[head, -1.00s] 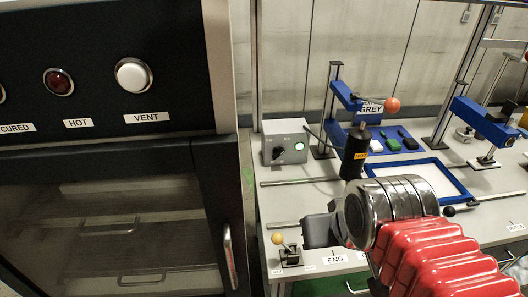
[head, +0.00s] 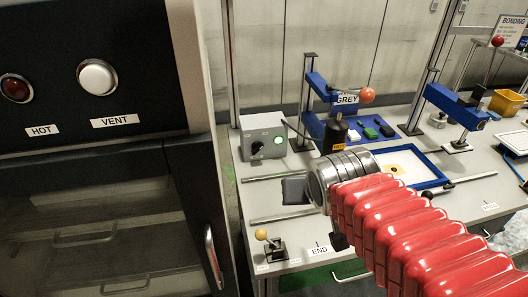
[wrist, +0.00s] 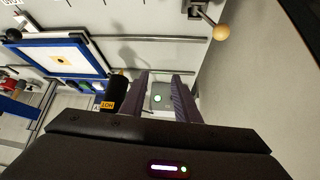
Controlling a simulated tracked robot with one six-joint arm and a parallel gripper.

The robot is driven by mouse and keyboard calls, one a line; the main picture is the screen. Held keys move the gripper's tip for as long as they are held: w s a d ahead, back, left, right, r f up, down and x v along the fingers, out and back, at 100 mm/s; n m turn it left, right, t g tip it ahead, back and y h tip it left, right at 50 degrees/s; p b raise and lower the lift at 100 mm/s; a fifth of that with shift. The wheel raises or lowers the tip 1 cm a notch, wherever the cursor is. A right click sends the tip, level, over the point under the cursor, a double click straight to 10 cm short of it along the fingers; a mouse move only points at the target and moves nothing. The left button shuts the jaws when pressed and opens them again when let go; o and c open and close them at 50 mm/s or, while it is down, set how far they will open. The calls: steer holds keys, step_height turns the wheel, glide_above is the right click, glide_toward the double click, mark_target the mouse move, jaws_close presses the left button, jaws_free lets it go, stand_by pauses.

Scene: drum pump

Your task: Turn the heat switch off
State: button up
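The heat switch is a black knob (head: 257,147) on the front of a grey box (head: 268,132) at the back left of the bench. A green lamp (head: 278,141) glows beside the knob. My gripper (head: 293,190) is in front of the box, apart from it, and partly hidden behind my arm in the head view. In the wrist view my gripper (wrist: 160,80) is open, its two dark fingers apart with nothing held. The lit green lamp (wrist: 157,98) shows between the fingers, with part of the grey box around it. The knob's setting is not clear.
A black cylinder with a HOT label (head: 334,135) stands right of the box, near a blue press arm (head: 320,88). A yellow-knobbed lever (head: 262,234) is at the front left. A blue frame (head: 436,160) lies right. The dark cabinet (head: 100,175) bounds the left side.

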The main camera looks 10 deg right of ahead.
mark_target(260, 149)
steer(key=w+d+f+m+t, duration=0.1)
steer(key=w+d+f+t, duration=0.1)
steer(key=w, duration=0.6)
steer(key=w+d+f+m+t, duration=0.1)
steer(key=w+d+f+t, duration=0.15)
steer(key=w, duration=0.45)
steer(key=w+a+f+m+t+y, duration=0.2)
steer(key=w+a+f+y, duration=0.1)
steer(key=w+f+y, duration=0.2)
steer(key=shift+w+a+f+y, duration=0.3)
steer(key=shift+w+a+f, duration=0.05)
steer(key=shift+w+f, duration=0.25)
steer(key=x, duration=1.3)
steer(key=shift+w+r, duration=0.1)
steer(key=shift+w, duration=0.4)
